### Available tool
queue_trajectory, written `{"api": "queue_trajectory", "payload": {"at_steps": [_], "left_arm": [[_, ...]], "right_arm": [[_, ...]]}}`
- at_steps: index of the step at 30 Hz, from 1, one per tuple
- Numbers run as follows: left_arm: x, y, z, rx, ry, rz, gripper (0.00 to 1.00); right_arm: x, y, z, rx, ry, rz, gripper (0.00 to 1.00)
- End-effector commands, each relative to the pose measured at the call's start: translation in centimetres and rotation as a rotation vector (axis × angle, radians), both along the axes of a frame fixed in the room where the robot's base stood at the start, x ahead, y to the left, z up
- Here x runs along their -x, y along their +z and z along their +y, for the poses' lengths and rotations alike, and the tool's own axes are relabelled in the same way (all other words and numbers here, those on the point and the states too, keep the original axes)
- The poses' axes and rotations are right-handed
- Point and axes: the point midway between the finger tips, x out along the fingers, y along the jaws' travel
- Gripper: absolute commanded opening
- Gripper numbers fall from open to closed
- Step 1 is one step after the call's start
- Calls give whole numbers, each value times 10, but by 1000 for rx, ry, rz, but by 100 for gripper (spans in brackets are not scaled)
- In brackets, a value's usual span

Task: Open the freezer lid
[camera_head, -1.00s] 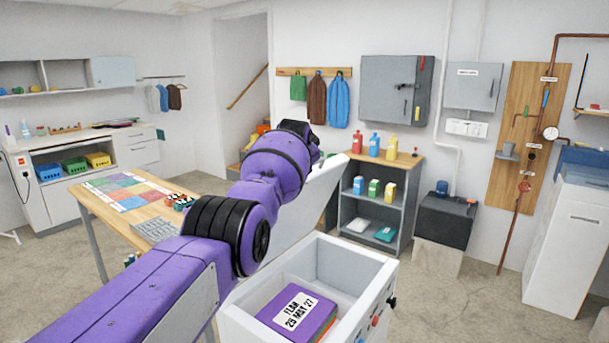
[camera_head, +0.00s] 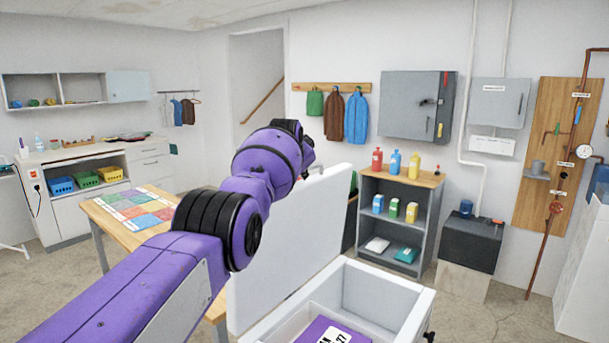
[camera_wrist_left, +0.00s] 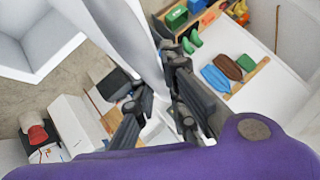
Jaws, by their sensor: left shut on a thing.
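The freezer (camera_head: 409,298) is a white chest at the bottom of the head view, partly cut off by the frame. Its white lid (camera_head: 298,240) stands raised, steeply tilted, and the inside is open to view. A purple labelled pack (camera_head: 322,329) lies inside. In the wrist view, my left gripper (camera_wrist_left: 158,112) is shut on the lid, whose white panel (camera_wrist_left: 136,42) runs up from between the fingers. In the head view, my purple arm reaches to the lid's upper edge and the fingers are hidden. My right gripper is not in view.
A table with a coloured mat (camera_head: 133,208) stands left of the lid. A grey shelf unit (camera_head: 409,183) with bottles stands behind the freezer, and a dark box (camera_head: 470,241) on a pale block is to its right. Open floor (camera_head: 500,310) lies at the right.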

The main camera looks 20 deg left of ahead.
Motion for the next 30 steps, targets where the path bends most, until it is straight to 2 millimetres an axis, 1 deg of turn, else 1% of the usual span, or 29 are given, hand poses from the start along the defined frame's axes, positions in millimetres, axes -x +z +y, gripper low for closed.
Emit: {"api": "queue_trajectory", "payload": {"at_steps": [6, 17, 18, 21, 30], "left_arm": [[0, 2, 5, -6, -1, -3, 0], [0, 6, 7, -11, 3, -9, 0], [0, 6, 7, -11, 2, -10, 17], [0, 7, 7, -10, 3, -10, 30], [0, 3, 4, -6, 0, -5, 31]], "right_arm": [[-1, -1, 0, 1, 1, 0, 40], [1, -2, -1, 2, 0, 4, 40], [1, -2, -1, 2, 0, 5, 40], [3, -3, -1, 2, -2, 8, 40], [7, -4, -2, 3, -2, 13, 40]]}}
